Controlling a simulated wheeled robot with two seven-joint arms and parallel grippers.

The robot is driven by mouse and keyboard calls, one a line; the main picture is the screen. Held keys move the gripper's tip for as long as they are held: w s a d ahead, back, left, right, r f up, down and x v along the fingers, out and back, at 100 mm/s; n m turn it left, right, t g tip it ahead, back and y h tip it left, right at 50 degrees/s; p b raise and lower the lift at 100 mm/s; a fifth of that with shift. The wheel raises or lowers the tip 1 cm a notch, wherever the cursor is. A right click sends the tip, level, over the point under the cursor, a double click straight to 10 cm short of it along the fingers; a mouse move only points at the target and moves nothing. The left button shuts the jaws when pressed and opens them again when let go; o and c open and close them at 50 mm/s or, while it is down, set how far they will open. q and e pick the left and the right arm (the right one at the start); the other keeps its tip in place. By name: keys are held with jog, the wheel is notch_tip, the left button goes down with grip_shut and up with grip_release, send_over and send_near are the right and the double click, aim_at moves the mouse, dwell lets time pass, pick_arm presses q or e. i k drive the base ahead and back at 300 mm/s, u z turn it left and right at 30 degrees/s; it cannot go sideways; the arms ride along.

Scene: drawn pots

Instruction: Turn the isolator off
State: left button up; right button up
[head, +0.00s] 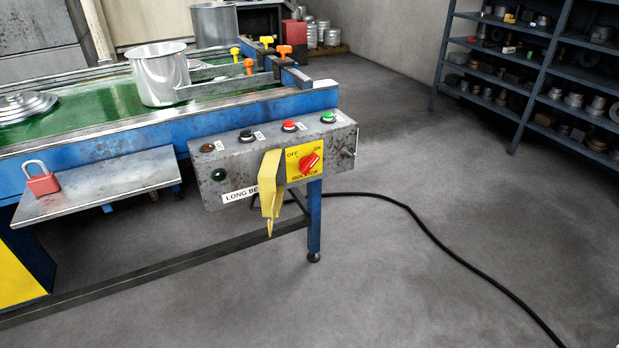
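The isolator is a red rotary knob (309,162) on a yellow plate (294,172) at the right of the control box's front face. The plate is marked OFF at upper left and ON at upper right. The knob's handle looks slanted toward the upper right, on the ON side. The grey control box (222,200) is fixed at the end of the blue conveyor bench. A yellow pointed thing (268,185) hangs down the box front just left of the plate and covers part of the label. Neither of my grippers shows.
A red padlock (43,182) stands on a metal side shelf (110,188) at left. Push buttons (289,126) line the box top. A metal pot (160,75) stands on the green belt. A black cable (430,235) crosses the floor; floor in front is otherwise clear.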

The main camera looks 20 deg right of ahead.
aim_at(307, 164)
jog(key=i, duration=0.9)
jog(key=z, duration=0.1)
